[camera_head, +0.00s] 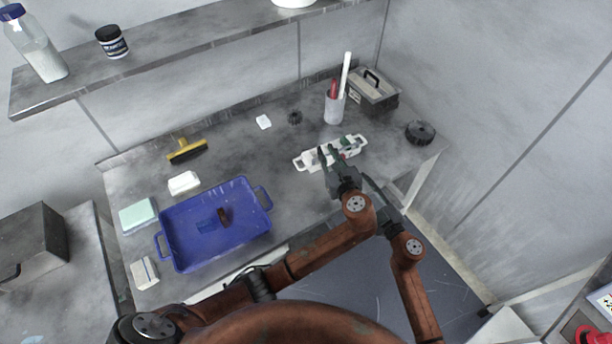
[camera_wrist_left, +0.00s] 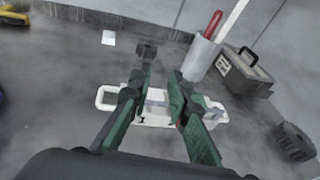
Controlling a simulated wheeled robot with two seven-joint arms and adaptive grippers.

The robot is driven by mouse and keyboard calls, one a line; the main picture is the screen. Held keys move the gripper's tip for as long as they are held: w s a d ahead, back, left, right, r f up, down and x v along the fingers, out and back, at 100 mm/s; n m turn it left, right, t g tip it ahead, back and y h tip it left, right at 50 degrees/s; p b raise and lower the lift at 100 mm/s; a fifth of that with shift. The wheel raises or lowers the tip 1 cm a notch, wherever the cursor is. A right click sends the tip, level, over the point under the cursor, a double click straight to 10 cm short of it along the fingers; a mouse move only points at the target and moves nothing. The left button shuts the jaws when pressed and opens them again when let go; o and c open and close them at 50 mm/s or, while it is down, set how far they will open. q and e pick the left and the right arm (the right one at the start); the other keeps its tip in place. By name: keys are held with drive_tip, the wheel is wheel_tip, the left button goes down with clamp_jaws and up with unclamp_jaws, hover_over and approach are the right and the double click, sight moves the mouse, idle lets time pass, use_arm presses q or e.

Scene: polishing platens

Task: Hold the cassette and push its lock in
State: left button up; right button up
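The white cassette (camera_head: 306,160) has a loop-shaped handle at each end and lies on the grey bench. It also shows in the left wrist view (camera_wrist_left: 155,118), where a small red part is at its near right. My left gripper (camera_head: 329,154) is over the middle of the cassette and hides part of it. In the left wrist view its two green fingers (camera_wrist_left: 156,88) stand apart with cassette body showing between them. My right gripper (camera_head: 378,192) is just to the right of and below the left one, partly hidden; its fingertips are unclear. The lock cannot be made out.
A cup (camera_head: 334,107) with a red and a white stick, a grey toolbox (camera_head: 374,92) and a black round part (camera_head: 420,132) stand behind and right. A blue tray (camera_head: 180,262) lies left. A small black gear-like part (camera_head: 295,117) is behind the cassette.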

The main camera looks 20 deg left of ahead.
sight(299, 168)
use_arm(q)
drive_tip(key=s+a+f+g, duration=0.1)
drive_tip(key=a+f, duration=0.1)
drive_tip(key=f, duration=0.1)
drive_tip(key=s+a+f+n+g, duration=0.1)
drive_tip(key=s+f, duration=0.1)
drive_tip(key=f, duration=0.1)
drive_tip(key=s+a+f+y, duration=0.1)
drive_tip(key=a+f, duration=0.1)
drive_tip(key=f, duration=0.1)
drive_tip(key=shift+s+a+g, duration=0.15)
drive_tip(key=shift+a+g, duration=0.2)
drive_tip(key=shift+g, duration=0.05)
drive_tip(key=x, duration=0.7)
drive_tip(key=shift+a+f, duration=0.15)
drive_tip(key=shift+c, duration=0.5)
clamp_jaws()
idle(0.6)
